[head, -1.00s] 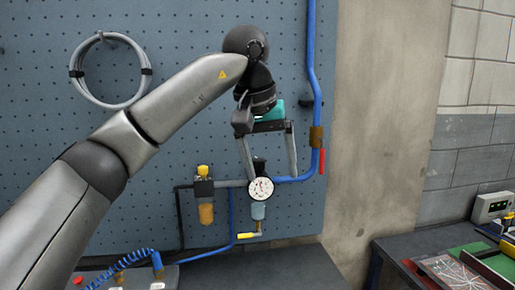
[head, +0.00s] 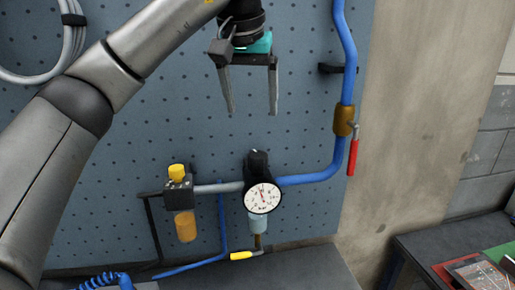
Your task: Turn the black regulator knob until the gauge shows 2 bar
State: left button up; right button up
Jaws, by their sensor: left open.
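The black regulator knob (head: 258,160) sits on top of the regulator on the blue pegboard. The round white gauge (head: 262,198) is just below it, facing me. Its needle seems to point roughly upward, but the numbers are too small to read. A pale blue bowl (head: 258,224) hangs under the gauge. My left gripper (head: 252,108) is open and empty, with its fingers pointing down. In the picture its tips are above the knob, with a gap between. My right gripper is not in view.
A yellow-topped unit with an amber bowl (head: 185,226) is left of the regulator. A blue pipe (head: 345,60) with a red-handled valve (head: 352,157) runs to the right. A yellow lever (head: 241,255) is below. A grey hose coil (head: 68,45) hangs upper left.

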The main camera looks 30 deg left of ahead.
pick_arm(q)
send_near(257, 153)
jog(key=p+x, duration=0.1)
jog(key=x, duration=0.9)
jog(key=shift+w+f, duration=0.1)
jog(key=shift+f, duration=0.15)
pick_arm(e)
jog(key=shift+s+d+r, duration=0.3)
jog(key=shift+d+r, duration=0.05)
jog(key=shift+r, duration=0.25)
pick_arm(q)
jog(key=c, duration=1.4)
jog(key=shift+o, duration=0.2)
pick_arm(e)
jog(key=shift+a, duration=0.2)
